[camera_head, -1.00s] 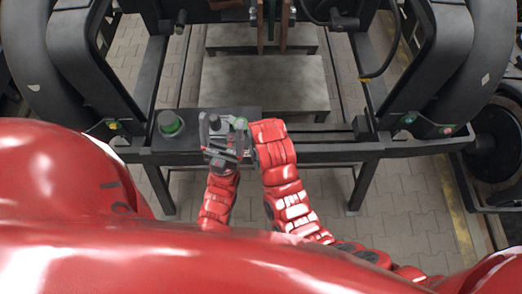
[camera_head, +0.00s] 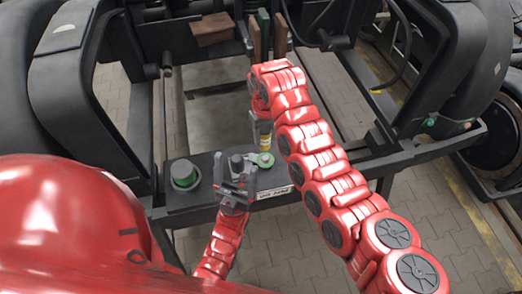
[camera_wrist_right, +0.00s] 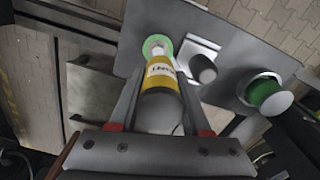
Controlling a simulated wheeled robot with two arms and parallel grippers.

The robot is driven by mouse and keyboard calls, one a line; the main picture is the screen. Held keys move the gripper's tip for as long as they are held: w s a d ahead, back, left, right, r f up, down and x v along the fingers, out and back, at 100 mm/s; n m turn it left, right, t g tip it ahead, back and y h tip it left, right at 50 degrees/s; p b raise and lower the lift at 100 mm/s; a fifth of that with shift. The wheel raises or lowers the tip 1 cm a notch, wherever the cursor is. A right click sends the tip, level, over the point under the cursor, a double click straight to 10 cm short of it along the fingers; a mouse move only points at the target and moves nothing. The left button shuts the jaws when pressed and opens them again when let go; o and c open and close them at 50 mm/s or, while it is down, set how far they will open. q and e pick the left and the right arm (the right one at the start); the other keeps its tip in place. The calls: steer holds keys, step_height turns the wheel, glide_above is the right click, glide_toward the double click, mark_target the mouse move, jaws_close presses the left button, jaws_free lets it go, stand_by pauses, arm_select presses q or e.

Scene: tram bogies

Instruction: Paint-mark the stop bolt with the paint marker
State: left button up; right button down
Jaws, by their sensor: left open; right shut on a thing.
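The paint marker (camera_head: 265,140), a dark and yellow cylinder with a white printed label, is held by my right gripper (camera_head: 260,118) above the bench. It also shows in the right wrist view (camera_wrist_right: 160,75), between the two fingers of my right gripper (camera_wrist_right: 160,90). Its far end lies over or in a green round piece (camera_wrist_right: 156,43); I cannot tell whether they touch. My left gripper (camera_head: 237,183) is open, low at the bench's front edge, with a dark grey cylinder (camera_head: 236,161) just behind it. I cannot pick out the stop bolt for sure.
A green pot (camera_head: 184,174) stands at the left of the dark bench plate (camera_head: 208,165), clear of both grippers. The black bogie frame (camera_head: 85,100) rises on the left, and another part stands on the right. Upright green and brown plates (camera_head: 264,35) are behind my right arm.

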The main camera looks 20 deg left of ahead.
steer(key=shift+w+r, duration=0.1)
steer(key=shift+w, duration=0.05)
steer(key=shift+d, duration=0.35)
steer(key=shift+a+b, duration=0.2)
steer(key=shift+b, duration=0.25)
steer(key=shift+d+f+b, duration=0.1)
steer(key=shift+f+b, duration=0.35)
steer(key=shift+f, duration=0.5)
steer(key=shift+f+b, duration=1.25)
steer(key=shift+f, duration=1.15)
steer(key=shift+f+b, duration=0.15)
steer(key=shift+b, duration=0.15)
steer(key=shift+f, duration=0.1)
